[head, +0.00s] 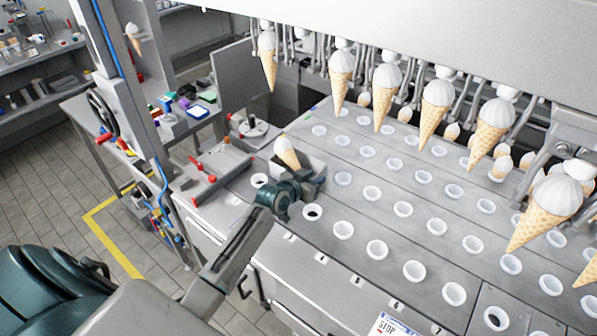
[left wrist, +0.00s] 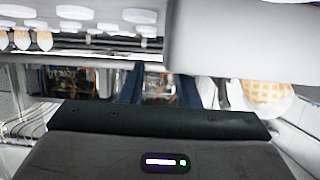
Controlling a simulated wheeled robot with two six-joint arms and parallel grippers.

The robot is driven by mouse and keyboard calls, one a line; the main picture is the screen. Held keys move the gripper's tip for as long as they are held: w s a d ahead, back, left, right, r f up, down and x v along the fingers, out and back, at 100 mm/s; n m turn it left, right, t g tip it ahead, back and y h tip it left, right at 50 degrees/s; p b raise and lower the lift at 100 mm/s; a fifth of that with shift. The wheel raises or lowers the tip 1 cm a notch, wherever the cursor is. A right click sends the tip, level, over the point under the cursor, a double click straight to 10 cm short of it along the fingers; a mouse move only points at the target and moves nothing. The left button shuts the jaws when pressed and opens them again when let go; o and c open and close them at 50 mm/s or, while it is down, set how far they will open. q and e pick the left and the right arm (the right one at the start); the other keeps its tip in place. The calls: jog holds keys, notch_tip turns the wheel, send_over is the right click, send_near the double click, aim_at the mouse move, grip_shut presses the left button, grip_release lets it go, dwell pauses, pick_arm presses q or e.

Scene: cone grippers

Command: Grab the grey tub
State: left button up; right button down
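The grey tub (head: 314,163) is a small box on the machine's left end in the head view, partly hidden by my left gripper and a cone. An ice cream cone (head: 287,152) with a white top leans at its left side; whether it is inside the tub is unclear. My left gripper (head: 312,184) is at the tub's near side; contact cannot be made out. In the left wrist view its two dark fingers (left wrist: 160,84) stand apart with an open gap. A pale grey surface (left wrist: 240,38), perhaps the tub, is just beyond them, with a cone (left wrist: 265,91) at right. My right gripper is not in view.
The grey machine top (head: 385,222) has rows of white-rimmed holes (head: 376,249). Several cones (head: 436,108) hang in metal grippers above it. A small red-handled device (head: 212,172) stands left of the tub. A grey post (head: 135,110) rises further left.

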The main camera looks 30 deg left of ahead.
aim_at(318, 174)
pick_arm(q)
jog(key=w, duration=0.1)
jog(key=w+p, duration=0.1)
jog(key=shift+w+a+f+p, duration=0.15)
jog(key=shift+w+f+p, duration=0.15)
jog(key=shift+w+f, duration=0.55)
jog(key=shift+w, duration=0.25)
jog(key=shift+s+r, duration=0.1)
grip_shut()
